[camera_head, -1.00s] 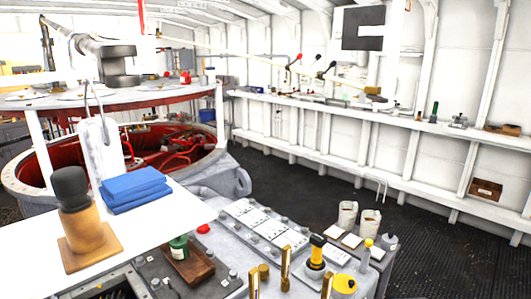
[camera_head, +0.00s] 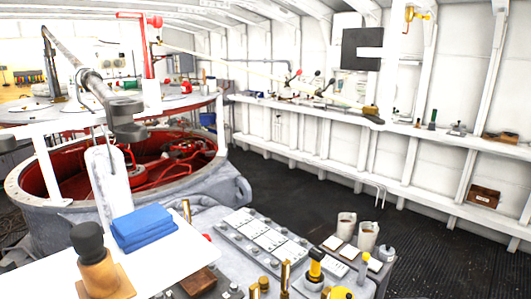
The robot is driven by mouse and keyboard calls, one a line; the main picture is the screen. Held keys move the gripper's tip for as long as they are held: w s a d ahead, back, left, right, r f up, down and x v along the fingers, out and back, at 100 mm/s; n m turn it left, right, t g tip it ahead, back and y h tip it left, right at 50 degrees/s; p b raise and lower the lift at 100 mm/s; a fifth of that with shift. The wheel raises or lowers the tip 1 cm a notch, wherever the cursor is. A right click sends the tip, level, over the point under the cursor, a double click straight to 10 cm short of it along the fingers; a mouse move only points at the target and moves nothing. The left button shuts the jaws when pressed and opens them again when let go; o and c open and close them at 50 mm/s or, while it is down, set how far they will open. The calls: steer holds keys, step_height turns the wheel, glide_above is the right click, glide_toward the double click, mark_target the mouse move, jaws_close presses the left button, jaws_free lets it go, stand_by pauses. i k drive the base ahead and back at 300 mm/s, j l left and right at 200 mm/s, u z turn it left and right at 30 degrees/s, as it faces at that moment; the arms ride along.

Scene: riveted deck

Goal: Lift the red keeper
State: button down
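I cannot tell for certain which thing is the red keeper. A small red piece (camera_head: 208,238) shows just past the right edge of the white tabletop (camera_head: 55,270), beside the grey panel; its shape is too small to make out. Another red item (camera_head: 187,90) stands far back on the upper platform. My gripper is not in view, so whether it is open or shut does not show.
A folded blue cloth (camera_head: 142,228), a black-topped wooden piece (camera_head: 95,265) and a white cylinder (camera_head: 108,185) are at the front left. A grey jointed arm (camera_head: 128,122) overhangs the red-lined well (camera_head: 75,175). Dark floor (camera_head: 300,190) is open beyond the panel (camera_head: 262,238).

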mark_target(156, 21)
steer(key=i+l+u, duration=0.1)
steer(key=u, duration=0.4)
steer(key=l+u, duration=0.1)
steer(key=u, duration=0.4)
steer(key=i+l+u, duration=0.1)
steer(key=u, duration=0.4)
